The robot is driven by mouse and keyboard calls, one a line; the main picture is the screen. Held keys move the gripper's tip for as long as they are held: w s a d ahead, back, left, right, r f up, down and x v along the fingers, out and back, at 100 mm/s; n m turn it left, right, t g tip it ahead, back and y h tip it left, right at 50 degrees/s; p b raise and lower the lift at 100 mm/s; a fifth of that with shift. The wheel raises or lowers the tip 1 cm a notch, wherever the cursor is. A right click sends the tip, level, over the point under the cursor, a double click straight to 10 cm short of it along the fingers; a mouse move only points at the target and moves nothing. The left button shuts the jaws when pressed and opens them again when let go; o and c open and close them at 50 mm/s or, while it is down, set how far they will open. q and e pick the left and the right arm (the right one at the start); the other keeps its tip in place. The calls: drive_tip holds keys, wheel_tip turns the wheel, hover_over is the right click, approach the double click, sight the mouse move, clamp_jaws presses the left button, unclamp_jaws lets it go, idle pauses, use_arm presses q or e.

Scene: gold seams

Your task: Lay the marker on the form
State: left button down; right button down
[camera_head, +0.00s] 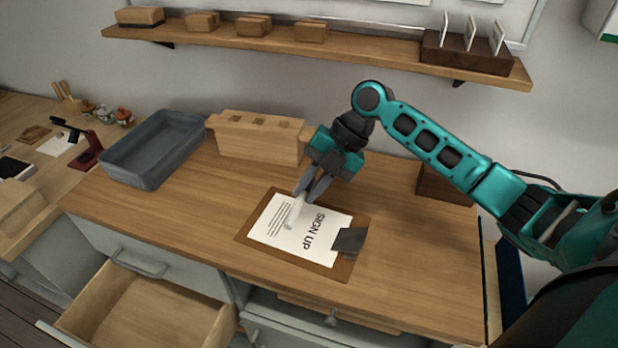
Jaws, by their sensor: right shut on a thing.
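The form (275,232) is a white sheet headed "SIGN UP", held on a brown clipboard (334,269) with a dark clip on its right side. The clipboard lies flat on the wooden counter. My right gripper (301,196) reaches down over the far edge of the form, shut on the marker (295,212). The marker is a pale, whitish stick and appears over the sheet. Whether it touches the paper I cannot tell. The gripper fingers hide its upper end. My left gripper is not in view.
A wooden block with square holes (258,139) stands behind the clipboard. A grey-blue tray (152,151) is at the left. A dark wooden box (447,187) stands at the right, behind my arm. An open drawer (145,312) juts out below the counter front.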

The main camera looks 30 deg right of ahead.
drive_tip(key=b, duration=0.4)
hover_over(301, 225)
drive_tip(key=d, duration=0.2)
wheel_tip(301, 225, down, 5)
drive_tip(key=shift+w+f, duration=0.1)
drive_tip(key=shift+f+b, duration=0.3)
drive_tip(key=shift+f, duration=0.5)
drive_tip(key=c, duration=1.1)
unclamp_jaws()
drive_tip(key=shift+o, duration=0.6)
drive_tip(key=shift+f, duration=0.15)
drive_tip(key=shift+d, duration=0.1)
drive_tip(key=v, duration=1.3)
drive_tip(key=shift+r, duration=0.35)
